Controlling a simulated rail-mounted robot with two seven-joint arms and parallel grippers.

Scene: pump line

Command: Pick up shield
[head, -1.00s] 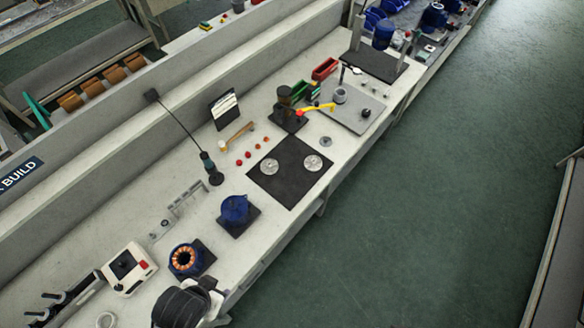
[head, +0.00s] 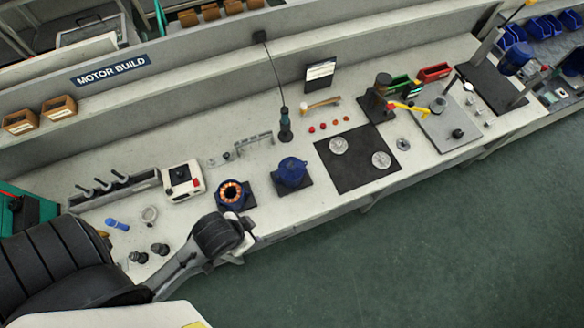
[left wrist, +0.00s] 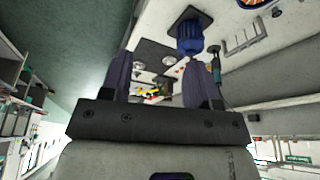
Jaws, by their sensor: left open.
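Two round silver discs, which look like motor end shields, lie flat on a black mat (head: 348,181) in the head view: a left one (head: 338,145) and a right one (head: 381,160). My left gripper (left wrist: 157,72) is open and empty in the left wrist view, its two dark fingers apart. The mat and discs show small between the fingers, some way off. In the head view my left arm hangs at the bench's front edge by the copper-wound stator (head: 230,193), left of the discs; its fingers are hidden. My right gripper is not in view.
A blue motor housing (head: 292,171) stands between the stator and the mat. A hanging screwdriver (head: 285,125) and a grey bracket (head: 254,141) are behind. The floor in front is clear.

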